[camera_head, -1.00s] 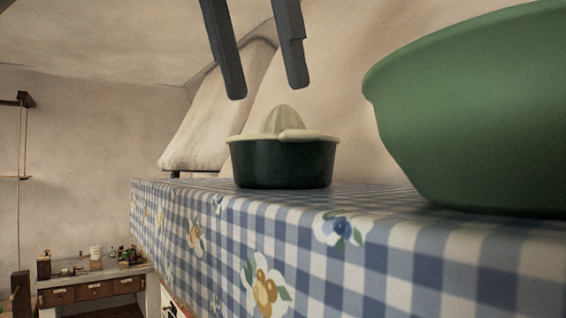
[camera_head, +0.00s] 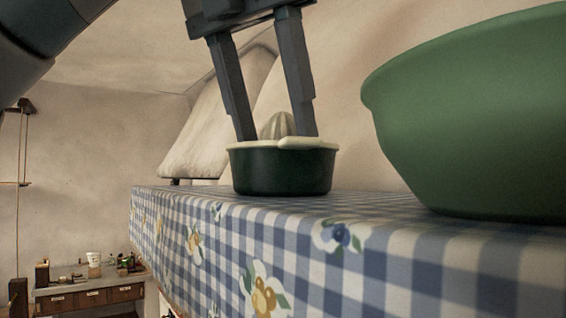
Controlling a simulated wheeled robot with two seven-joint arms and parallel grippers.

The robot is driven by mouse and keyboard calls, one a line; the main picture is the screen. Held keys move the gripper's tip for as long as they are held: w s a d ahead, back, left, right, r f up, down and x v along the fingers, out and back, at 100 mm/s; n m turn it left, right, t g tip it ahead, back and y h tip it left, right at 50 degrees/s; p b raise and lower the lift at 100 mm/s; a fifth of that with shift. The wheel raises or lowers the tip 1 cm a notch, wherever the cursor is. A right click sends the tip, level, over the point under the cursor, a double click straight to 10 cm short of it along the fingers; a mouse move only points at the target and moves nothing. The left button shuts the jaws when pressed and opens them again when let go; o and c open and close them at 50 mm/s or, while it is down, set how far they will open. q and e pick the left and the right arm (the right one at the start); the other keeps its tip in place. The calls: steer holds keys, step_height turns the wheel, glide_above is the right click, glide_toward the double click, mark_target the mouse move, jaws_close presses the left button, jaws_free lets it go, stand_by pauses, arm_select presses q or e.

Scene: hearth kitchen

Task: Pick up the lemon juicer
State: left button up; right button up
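The lemon juicer (camera_head: 281,172) stands upright on the checked cloth, with a dark green bowl, a cream rim and a ribbed cream reamer cone on top. My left gripper (camera_head: 275,136) comes down from above and is open. Its two fingers stand on either side of the reamer cone, with the tips at about the height of the cream rim. I cannot tell whether the tips touch the juicer. My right gripper is not in view.
A large green bowl (camera_head: 480,120) stands close on the right. The blue and white checked cloth (camera_head: 330,270) covers the surface, whose edge drops off at the left and front. A small desk (camera_head: 90,297) with several small items is far off at lower left.

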mark_target(273, 126)
arm_select(q)
steer(key=shift+p+x, duration=0.45)
steer(key=shift+x, duration=1.55)
steer(key=shift+r, duration=0.1)
steer(key=c, duration=0.8)
